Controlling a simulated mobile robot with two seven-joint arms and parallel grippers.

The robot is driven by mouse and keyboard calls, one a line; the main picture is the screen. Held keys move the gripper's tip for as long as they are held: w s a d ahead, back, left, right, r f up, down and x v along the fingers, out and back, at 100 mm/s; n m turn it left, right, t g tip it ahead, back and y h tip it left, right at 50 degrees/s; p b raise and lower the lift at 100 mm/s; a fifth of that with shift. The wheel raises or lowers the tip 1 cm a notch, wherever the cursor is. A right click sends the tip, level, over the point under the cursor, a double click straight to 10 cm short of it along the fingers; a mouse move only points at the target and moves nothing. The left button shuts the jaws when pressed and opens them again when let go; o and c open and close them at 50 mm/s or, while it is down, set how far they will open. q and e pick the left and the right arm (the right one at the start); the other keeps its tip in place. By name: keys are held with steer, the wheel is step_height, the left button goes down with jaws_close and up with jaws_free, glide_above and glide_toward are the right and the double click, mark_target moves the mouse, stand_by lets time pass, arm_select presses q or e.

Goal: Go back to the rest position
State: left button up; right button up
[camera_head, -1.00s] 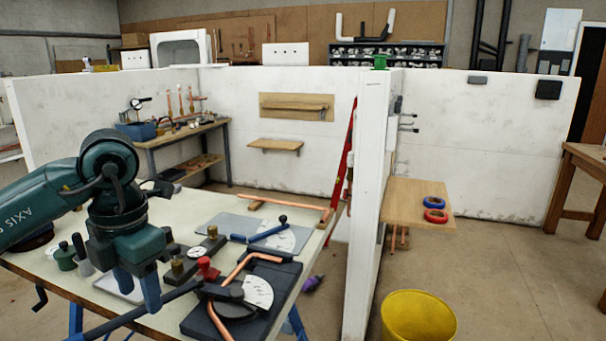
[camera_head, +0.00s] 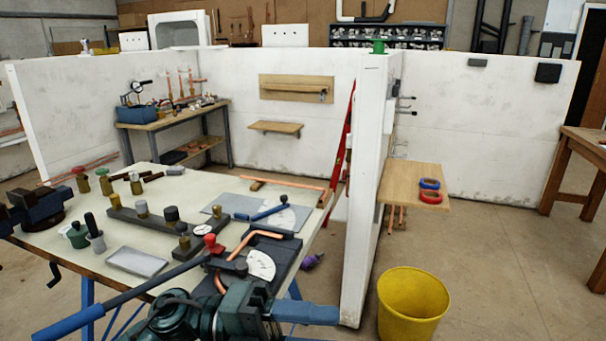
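My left gripper (camera_head: 304,322) is low at the bottom edge of the head view, in front of the workbench. Its teal wrist points to the right and a blue finger shows. The lower part is cut off by the picture edge, so I cannot tell how far apart the fingers are. No object shows in it. My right gripper is not in view.
The workbench (camera_head: 75,285) carries a pipe bender (camera_head: 230,266) with a long blue-ended lever, a grey tray (camera_head: 137,262) and several small fittings. A yellow bucket (camera_head: 412,310) stands on the floor right of the white partition (camera_head: 368,200).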

arm_select(q)
steer(key=w+a+f+n+t+y+p, duration=0.1)
steer(key=w+a+f+n+t+y, duration=0.2)
steer(key=n+t, duration=0.55)
steer(key=w+a+f+n+t+y, duration=0.1)
steer(key=a+f+n+t+y, duration=0.35)
steer(key=n, duration=0.65)
steer(key=w+a+f+n+t+y+p, duration=0.1)
steer(key=w+a+f+n+t+y, duration=0.15)
steer(key=f+n+t, duration=0.5)
steer(key=s+a+f+n+g+y, duration=0.2)
steer(key=s+a+f+n, duration=0.1)
steer(key=s+f, duration=0.3)
steer(key=s+a+f+n+g+y, duration=0.3)
steer(key=s+f+n, duration=0.2)
steer(key=f, duration=0.4)
steer(key=shift+s+n+y, duration=0.3)
steer(key=shift+s+n, duration=0.05)
steer(key=shift+n, duration=0.25)
steer(key=shift+g, duration=0.25)
